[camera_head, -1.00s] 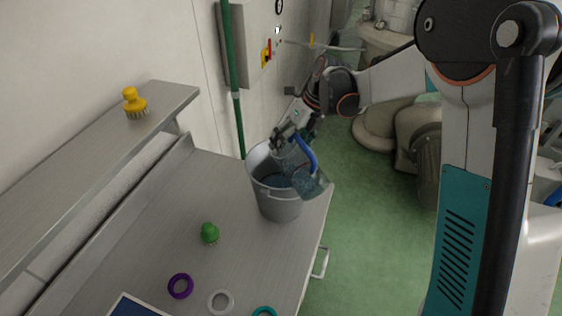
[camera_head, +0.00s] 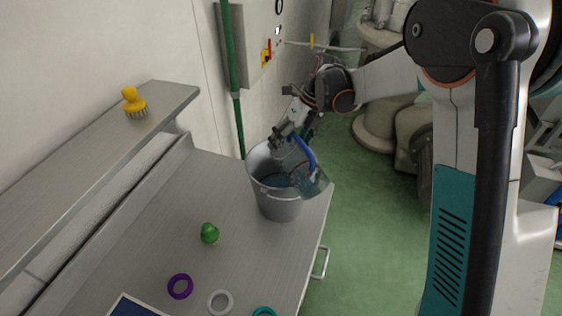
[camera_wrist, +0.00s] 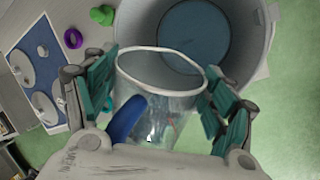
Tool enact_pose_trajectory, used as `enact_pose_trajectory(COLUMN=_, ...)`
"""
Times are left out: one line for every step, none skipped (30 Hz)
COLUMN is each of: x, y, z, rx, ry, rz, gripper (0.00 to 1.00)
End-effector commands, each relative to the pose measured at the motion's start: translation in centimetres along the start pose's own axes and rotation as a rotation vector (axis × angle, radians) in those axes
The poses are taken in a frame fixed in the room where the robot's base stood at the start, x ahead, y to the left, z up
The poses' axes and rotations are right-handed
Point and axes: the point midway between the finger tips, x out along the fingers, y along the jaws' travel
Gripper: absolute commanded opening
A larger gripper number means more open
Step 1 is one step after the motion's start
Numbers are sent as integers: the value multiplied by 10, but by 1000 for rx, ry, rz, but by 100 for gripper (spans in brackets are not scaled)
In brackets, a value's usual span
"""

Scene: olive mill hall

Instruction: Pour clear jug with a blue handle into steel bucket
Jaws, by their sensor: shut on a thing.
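The steel bucket (camera_head: 279,207) stands on the metal table near its right corner; bluish liquid shows inside it in the wrist view, where its rim (camera_wrist: 262,62) is at the top. The clear jug (camera_head: 315,183) with a blue handle (camera_head: 305,152) is tilted over the bucket's right side. In the wrist view the jug (camera_wrist: 160,84) has its mouth toward the bucket; whether liquid remains inside it is hard to tell. My gripper (camera_head: 288,137) is shut on the jug, with a teal finger on each side of it in the wrist view (camera_wrist: 160,92).
A yellow brush (camera_head: 134,103) stands on the shelf (camera_head: 80,163). A green pole (camera_head: 236,100) leans at the wall.

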Motion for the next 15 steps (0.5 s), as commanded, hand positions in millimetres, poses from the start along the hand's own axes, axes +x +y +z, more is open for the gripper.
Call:
enact_pose_trajectory(x=0, y=0, z=0, rx=1, ry=3, rz=0, gripper=10)
enact_pose_trajectory(x=1, y=0, z=0, rx=1, ry=4, rz=0, gripper=10)
enact_pose_trajectory(x=1, y=0, z=1, rx=2, ry=6, rz=0, gripper=10)
enact_pose_trajectory(x=1, y=0, z=1, rx=3, ry=8, rz=0, gripper=10)
enact_pose_trajectory(x=1, y=0, z=1, rx=3, ry=9, rz=0, gripper=10)
enact_pose_trajectory(x=1, y=0, z=1, rx=4, ry=11, rz=0, gripper=10)
enact_pose_trajectory(x=1, y=0, z=1, rx=5, ry=13, rz=0, gripper=10)
enact_pose_trajectory(x=2, y=0, z=1, rx=5, ry=15, rz=0, gripper=10)
enact_pose_trajectory(x=2, y=0, z=1, rx=6, ry=17, rz=0, gripper=10)
enact_pose_trajectory(x=2, y=0, z=2, rx=6, ry=19, rz=0, gripper=10)
enact_pose_trajectory(x=2, y=-1, z=2, rx=7, ry=21, rz=0, gripper=10)
enact_pose_trajectory(x=2, y=-1, z=2, rx=8, ry=23, rz=0, gripper=10)
enact_pose_trajectory(x=2, y=-1, z=2, rx=9, ry=25, rz=0, gripper=10)
enact_pose_trajectory(x=3, y=-1, z=2, rx=9, ry=27, rz=0, gripper=10)
enact_pose_trajectory(x=3, y=-1, z=2, rx=10, ry=30, rz=0, gripper=10)
